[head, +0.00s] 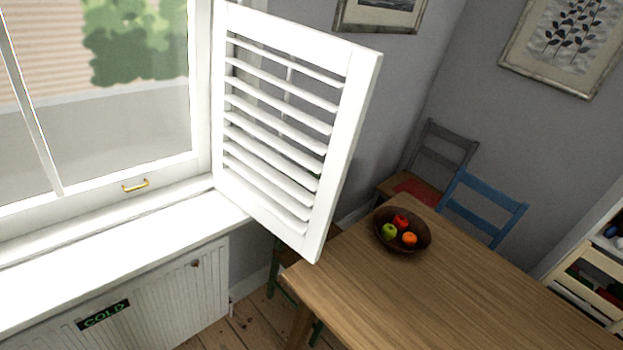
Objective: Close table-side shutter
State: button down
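The white louvred shutter (345,150) stands swung open from the right side of the window (110,90). Its hinged edge is at the window frame, and its free edge reaches out towards the wooden table (450,290). Its slats are tilted with gaps between them. The lower free corner appears close to the table's near left corner in the picture; I cannot tell the exact distance. My gripper is not in view.
A white sill (120,255) runs under the window, above a radiator (170,300) with a "COLD" sign (103,314). A fruit bowl (384,241) stands on the table. A blue chair (485,205) and a grey chair (445,145) are behind it. Little bare floor (240,325) shows.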

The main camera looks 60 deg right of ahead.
aim_at(275, 201)
jog(key=z, duration=0.05)
jog(key=k, duration=1.05)
jog(key=z, duration=0.5)
jog(key=i, duration=1)
jog(key=u, duration=0.1)
